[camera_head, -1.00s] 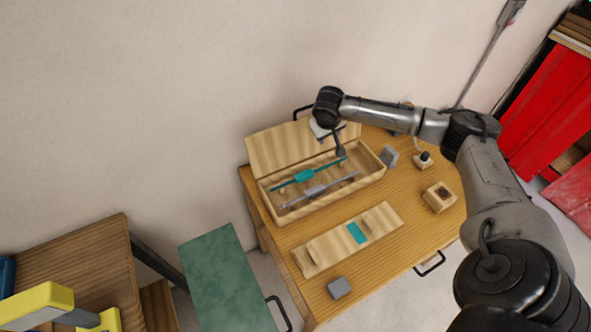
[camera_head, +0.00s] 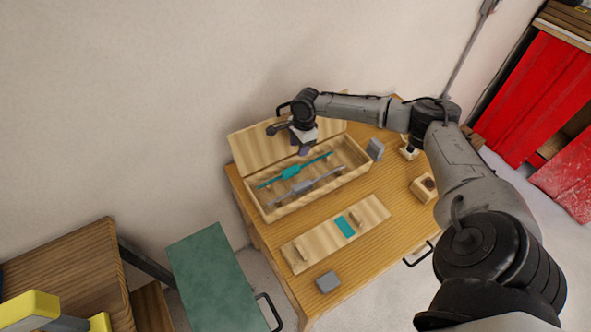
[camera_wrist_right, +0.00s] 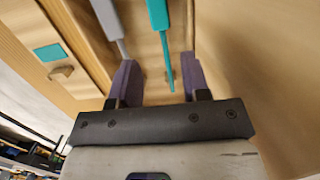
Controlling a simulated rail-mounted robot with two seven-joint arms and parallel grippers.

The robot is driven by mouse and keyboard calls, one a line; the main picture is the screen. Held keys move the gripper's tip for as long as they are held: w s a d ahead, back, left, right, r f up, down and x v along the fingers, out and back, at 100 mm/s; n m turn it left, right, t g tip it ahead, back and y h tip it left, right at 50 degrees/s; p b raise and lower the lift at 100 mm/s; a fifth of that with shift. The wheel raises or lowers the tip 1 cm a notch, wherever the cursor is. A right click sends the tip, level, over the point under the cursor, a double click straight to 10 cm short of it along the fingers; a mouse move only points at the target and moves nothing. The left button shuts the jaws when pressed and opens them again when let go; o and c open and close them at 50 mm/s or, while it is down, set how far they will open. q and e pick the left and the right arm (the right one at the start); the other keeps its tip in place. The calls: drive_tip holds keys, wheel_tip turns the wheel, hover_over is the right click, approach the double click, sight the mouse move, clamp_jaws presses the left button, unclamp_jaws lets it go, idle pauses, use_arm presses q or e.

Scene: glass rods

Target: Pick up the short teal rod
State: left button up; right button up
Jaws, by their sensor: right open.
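The teal rod (camera_head: 292,172) lies in a long open wooden box, with a wider block partway along its thin shaft. A grey rod (camera_head: 307,187) of similar shape lies beside it. My right gripper (camera_head: 304,150) is above the box near the far end of the teal rod, open and empty. In the right wrist view, the thin end of the teal rod (camera_wrist_right: 168,65) shows between the purple fingers of the gripper (camera_wrist_right: 157,66), nearer the right finger. The grey rod (camera_wrist_right: 108,18) shows to the left. I cannot tell the height above the rod. My left gripper is not in view.
The wooden box (camera_head: 335,186) has its lid (camera_head: 252,147) raised behind it, near the wall. A wooden board with a teal patch (camera_head: 345,227) lies in front. A grey block (camera_head: 328,282) and a small wooden block (camera_head: 423,188) stand on the table.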

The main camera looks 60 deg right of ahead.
hover_over(297, 167)
wheel_tip(297, 167, down, 6)
drive_tip(key=shift+d+r, duration=0.1)
drive_tip(key=shift+r, duration=0.1)
drive_tip(key=shift+f, duration=2.75)
drive_tip(key=shift+c, duration=0.2)
drive_tip(key=c, duration=0.7)
drive_tip(key=shift+o, duration=0.2)
drive_tip(key=shift+r, duration=0.15)
